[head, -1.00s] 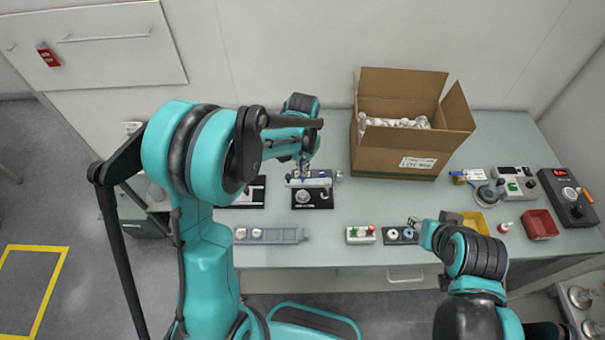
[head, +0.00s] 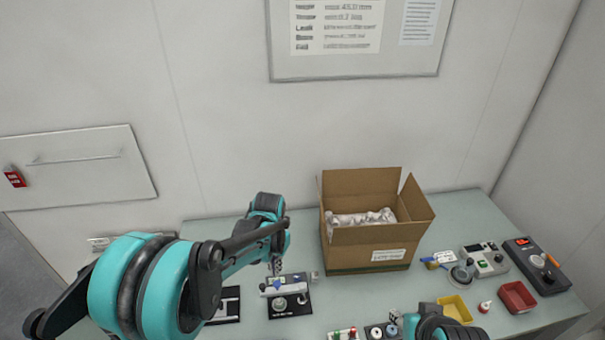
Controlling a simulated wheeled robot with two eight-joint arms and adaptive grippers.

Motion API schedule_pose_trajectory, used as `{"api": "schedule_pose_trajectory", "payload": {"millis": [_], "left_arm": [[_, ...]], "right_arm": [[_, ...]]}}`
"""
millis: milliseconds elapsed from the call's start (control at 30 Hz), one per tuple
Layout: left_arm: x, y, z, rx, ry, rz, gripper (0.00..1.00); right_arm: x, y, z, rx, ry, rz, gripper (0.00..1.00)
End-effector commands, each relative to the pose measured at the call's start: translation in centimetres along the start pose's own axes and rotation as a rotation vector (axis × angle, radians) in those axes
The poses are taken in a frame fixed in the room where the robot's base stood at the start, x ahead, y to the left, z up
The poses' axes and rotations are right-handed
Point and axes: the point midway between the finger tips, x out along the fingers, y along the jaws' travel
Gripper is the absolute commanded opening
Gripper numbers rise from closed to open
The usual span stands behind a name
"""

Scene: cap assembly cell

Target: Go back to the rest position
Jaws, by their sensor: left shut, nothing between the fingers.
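My left gripper (head: 275,266) is small in the head view, pointing down just above a black fixture (head: 290,303) with a light bar across it. It is shut with nothing held. I cannot tell whether its tips touch the fixture. My left arm comes in from the lower left. My right arm shows only in part at the bottom edge, right of the middle. Its gripper tips are not clearly in view.
An open cardboard box (head: 372,250) with clear wrapped contents stands at the table's back. Right of it are a yellow tray (head: 455,309), a red tray (head: 517,297), a control box (head: 484,259) and a dark meter (head: 537,266). A black plate (head: 228,304) lies left of the fixture.

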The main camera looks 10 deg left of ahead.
Motion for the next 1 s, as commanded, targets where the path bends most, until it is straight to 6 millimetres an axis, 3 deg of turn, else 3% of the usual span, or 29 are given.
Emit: {"api": "schedule_pose_trajectory", "payload": {"millis": [267, 567, 767, 1000], "left_arm": [[-0.5, 0.0, 1.6, -0.024, 0.059, -0.011, 0.0], [-1.1, 0.3, 7.1, -0.101, 0.254, -0.041, 0.0], [0.2, 0.7, 11.1, -0.152, 0.387, -0.057, 0.0], [3.4, 1.2, 15.3, -0.207, 0.535, -0.07, 0.0]], "right_arm": [[1.9, 0.0, 1.4, 0.0, 0.0, 0.0, 0.39], [6.6, 0.0, 4.8, 0.0, 0.0, 0.0, 0.39], [9.7, 0.0, 6.9, 0.0, 0.0, 0.0, 0.39], [12.8, 0.0, 9.2, 0.0, 0.0, 0.0, 0.39]]}}
